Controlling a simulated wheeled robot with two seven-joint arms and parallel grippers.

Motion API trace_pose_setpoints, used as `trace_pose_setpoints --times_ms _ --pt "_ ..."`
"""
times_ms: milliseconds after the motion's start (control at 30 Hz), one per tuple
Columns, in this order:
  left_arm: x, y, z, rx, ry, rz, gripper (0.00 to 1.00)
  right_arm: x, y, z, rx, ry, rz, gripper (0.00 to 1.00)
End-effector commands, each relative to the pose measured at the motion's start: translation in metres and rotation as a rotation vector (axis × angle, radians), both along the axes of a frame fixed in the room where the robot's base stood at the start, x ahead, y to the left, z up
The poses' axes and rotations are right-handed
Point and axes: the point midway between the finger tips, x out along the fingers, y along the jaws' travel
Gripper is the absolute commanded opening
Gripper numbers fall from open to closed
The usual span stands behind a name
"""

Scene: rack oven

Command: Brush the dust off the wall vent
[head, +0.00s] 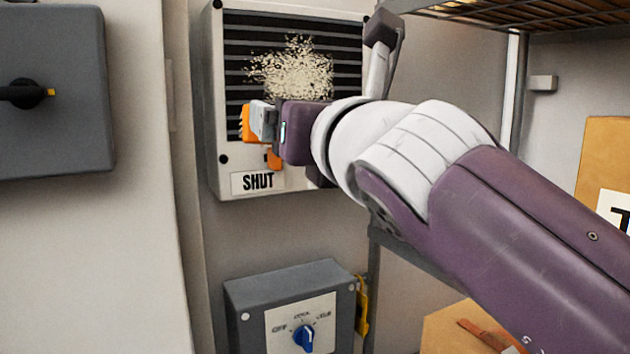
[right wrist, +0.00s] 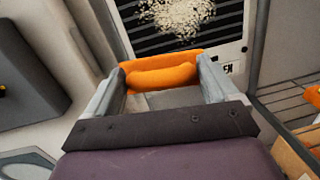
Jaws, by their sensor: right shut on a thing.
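The wall vent (head: 213,130) has a pale frame, dark horizontal slats and a "SHUT" label below. A patch of beige dust (head: 292,68) covers its upper middle; the dust also shows at the top of the right wrist view (right wrist: 178,14). My right gripper (head: 262,124) is in front of the vent's lower left part, below the dust. It is shut on an orange object, apparently the brush (head: 247,124), whose orange body spans between the fingers in the right wrist view (right wrist: 162,76). Whether it touches the slats I cannot tell. My left gripper is not in view.
A grey lever (head: 380,58) stands at the vent's right side, close to my right wrist. A grey control box with a blue knob (head: 304,338) is below. A dark grey switch box (head: 50,130) is at left. A wire shelf (head: 520,10) overhangs at upper right.

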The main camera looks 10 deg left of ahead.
Motion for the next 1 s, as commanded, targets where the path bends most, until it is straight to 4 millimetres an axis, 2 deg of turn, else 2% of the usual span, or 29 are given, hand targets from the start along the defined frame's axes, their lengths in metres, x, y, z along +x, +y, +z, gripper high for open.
trace_pose_setpoints --times_ms 33,100,600,833,1000 --pt "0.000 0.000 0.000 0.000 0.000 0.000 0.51 -0.010 0.002 0.011 0.025 -0.045 0.029 0.63" --pt "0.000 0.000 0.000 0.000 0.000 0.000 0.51 -0.013 0.007 0.012 0.043 -0.077 0.042 0.63" --pt "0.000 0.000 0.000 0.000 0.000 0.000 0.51 -0.019 0.018 0.011 0.140 -0.227 0.062 0.63" --pt "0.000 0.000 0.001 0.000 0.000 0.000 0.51 -0.015 0.021 0.011 0.166 -0.262 0.060 0.63" --pt "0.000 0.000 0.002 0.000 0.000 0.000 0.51 0.002 0.032 0.011 0.165 -0.263 0.059 0.63"
